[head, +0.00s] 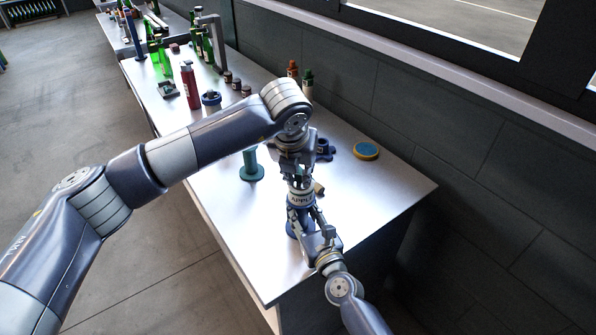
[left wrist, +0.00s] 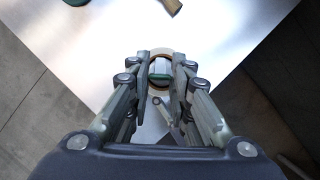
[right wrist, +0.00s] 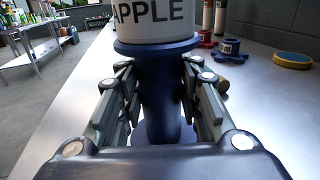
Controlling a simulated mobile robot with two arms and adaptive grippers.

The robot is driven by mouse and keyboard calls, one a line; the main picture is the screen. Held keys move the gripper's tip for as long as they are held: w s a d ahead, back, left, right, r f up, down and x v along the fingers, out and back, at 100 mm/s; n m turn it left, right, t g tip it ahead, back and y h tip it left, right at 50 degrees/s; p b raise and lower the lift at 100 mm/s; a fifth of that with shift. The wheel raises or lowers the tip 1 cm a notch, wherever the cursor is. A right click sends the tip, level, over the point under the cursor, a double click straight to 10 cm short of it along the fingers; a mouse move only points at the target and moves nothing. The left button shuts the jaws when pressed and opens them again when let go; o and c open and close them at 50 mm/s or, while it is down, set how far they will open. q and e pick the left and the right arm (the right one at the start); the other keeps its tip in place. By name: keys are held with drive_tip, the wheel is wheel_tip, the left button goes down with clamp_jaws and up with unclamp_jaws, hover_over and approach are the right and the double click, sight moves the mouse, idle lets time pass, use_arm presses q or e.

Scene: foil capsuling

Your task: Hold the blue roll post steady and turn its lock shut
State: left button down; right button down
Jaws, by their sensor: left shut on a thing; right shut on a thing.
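The blue roll post (right wrist: 160,95) stands upright near the table's front corner. It carries a white roll labelled APPLE (right wrist: 155,22), also visible in the head view (head: 300,198). My right gripper (right wrist: 160,75) is shut around the post's shaft below the roll, from the front side; its base shows behind the fingers. My left gripper (head: 298,181) is above the roll, pointing down.
A teal post (head: 251,168) stands left of the roll. A blue and yellow disc (head: 366,151) and dark blue part (head: 325,150) lie to the right. A red bottle (head: 190,86) and green bottles stand further back. The table's right front is bare.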

use_arm(q)
drive_tip(key=n+y, duration=0.1)
drive_tip(key=n, duration=0.2)
drive_tip(key=n+y, duration=0.1)
drive_tip(key=n, duration=0.1)
drive_tip(key=shift+d+n, duration=0.15)
drive_tip(key=shift+n, duration=0.25)
drive_tip(key=shift+w+n+g+y, duration=0.15)
drive_tip(key=shift+n+y, duration=0.3)
drive_tip(key=shift+n, duration=0.65)
drive_tip(key=shift+n+g+y, duration=0.15)
drive_tip(key=shift+n+y, duration=0.3)
drive_tip(key=shift+n, duration=0.65)
drive_tip(key=c, duration=1.4)
unclamp_jaws()
drive_tip(key=shift+c, duration=0.2)
drive_tip(key=shift+d+r, duration=0.1)
drive_tip(key=v, duration=1.1)
drive_tip(key=shift+r, duration=0.4)
